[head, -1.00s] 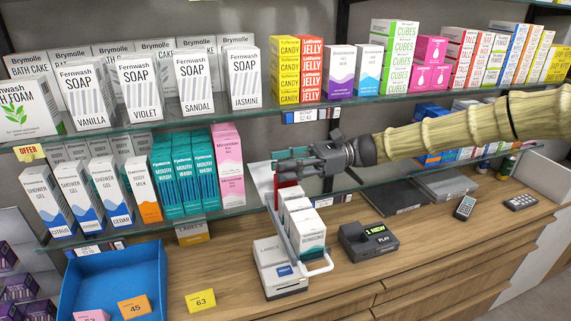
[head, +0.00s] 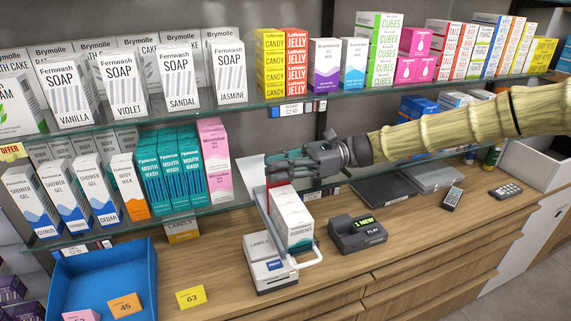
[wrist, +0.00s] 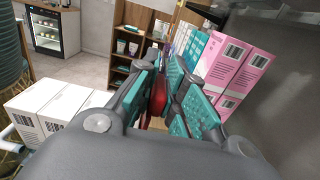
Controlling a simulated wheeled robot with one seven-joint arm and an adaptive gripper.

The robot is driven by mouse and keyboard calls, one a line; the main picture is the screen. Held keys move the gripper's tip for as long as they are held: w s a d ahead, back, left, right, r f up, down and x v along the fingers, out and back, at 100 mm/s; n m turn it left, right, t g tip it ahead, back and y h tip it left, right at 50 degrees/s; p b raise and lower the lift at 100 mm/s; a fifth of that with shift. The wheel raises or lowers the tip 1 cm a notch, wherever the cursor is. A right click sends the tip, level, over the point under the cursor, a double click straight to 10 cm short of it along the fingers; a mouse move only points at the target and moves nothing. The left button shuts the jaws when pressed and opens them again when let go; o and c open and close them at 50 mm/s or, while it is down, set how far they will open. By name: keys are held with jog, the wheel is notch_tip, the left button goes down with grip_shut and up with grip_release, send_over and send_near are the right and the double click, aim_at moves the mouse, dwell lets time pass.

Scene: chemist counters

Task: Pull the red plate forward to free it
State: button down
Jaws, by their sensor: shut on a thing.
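The red plate (wrist: 158,88) shows as a narrow red strip between my fingers in the wrist view; most of it is hidden by them. My gripper (wrist: 163,92) is shut on it. In the head view my gripper (head: 272,172) is at the lower shelf, behind and above a row of white boxes (head: 292,212) with teal bottoms. The boxes stand in a narrow grey holder (head: 262,205) with a white looped front (head: 308,260).
Pink boxes (head: 216,165) and teal mouthwash boxes (head: 178,165) stand left of my gripper. The upper glass shelf (head: 240,113) runs above it. A grey device (head: 357,234) and a white label box (head: 268,262) stand on the wooden counter (head: 225,262) below.

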jog(key=shift+w, duration=0.15)
jog(key=c, duration=1.5)
grip_release()
jog(key=v, duration=1.2)
